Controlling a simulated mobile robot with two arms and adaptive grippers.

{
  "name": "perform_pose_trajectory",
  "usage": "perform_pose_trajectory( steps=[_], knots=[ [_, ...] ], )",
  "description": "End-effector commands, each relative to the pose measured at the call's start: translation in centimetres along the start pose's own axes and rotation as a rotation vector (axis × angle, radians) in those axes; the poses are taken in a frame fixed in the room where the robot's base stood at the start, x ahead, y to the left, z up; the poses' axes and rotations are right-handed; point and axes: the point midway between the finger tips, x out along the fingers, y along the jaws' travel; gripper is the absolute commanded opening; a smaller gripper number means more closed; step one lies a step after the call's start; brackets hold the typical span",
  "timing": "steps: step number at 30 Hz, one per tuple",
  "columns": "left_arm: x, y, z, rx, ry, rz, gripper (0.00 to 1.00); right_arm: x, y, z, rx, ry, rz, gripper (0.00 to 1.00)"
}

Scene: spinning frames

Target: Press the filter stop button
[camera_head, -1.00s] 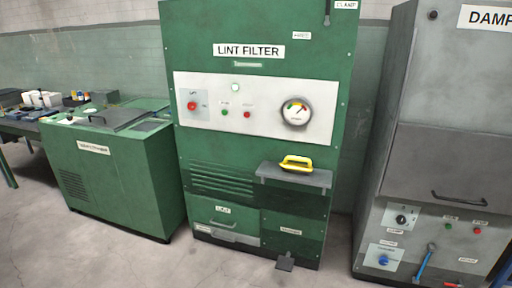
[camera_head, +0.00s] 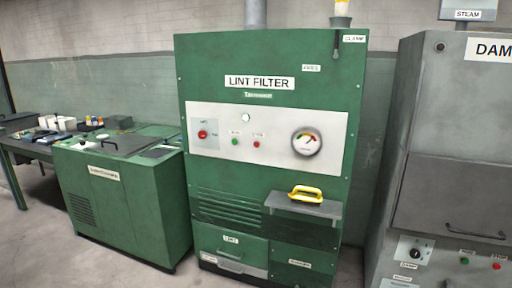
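The green lint filter cabinet (camera_head: 270,180) stands in the middle of the head view, with a "LINT FILTER" label. Its pale control panel (camera_head: 270,163) carries a small red button (camera_head: 256,144) under a small label that seems to read stop. A green button (camera_head: 235,142) sits just left of it. A larger red knob (camera_head: 202,134) is on a grey plate at the panel's left. A round gauge (camera_head: 307,142) is at the right, and a pale round lamp (camera_head: 246,117) is above the buttons. Neither of my grippers shows in the head view.
A shelf (camera_head: 303,206) juts from the cabinet front and bears a yellow-handled tool (camera_head: 305,193). A low green machine (camera_head: 125,195) and a cluttered bench (camera_head: 20,146) stand left. A grey damping machine (camera_head: 450,150) stands right.

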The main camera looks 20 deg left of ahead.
Motion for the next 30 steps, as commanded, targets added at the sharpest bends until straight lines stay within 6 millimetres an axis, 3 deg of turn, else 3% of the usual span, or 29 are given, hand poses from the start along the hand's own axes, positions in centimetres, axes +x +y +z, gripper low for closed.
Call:
perform_pose_trajectory(
  steps=[1,8,30],
  knots=[
    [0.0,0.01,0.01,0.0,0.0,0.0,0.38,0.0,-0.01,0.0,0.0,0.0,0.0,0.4],
    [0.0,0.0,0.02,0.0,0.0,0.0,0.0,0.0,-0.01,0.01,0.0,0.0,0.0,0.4],
    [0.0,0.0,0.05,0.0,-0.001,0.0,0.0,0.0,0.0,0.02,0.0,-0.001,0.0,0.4]
  ],
)
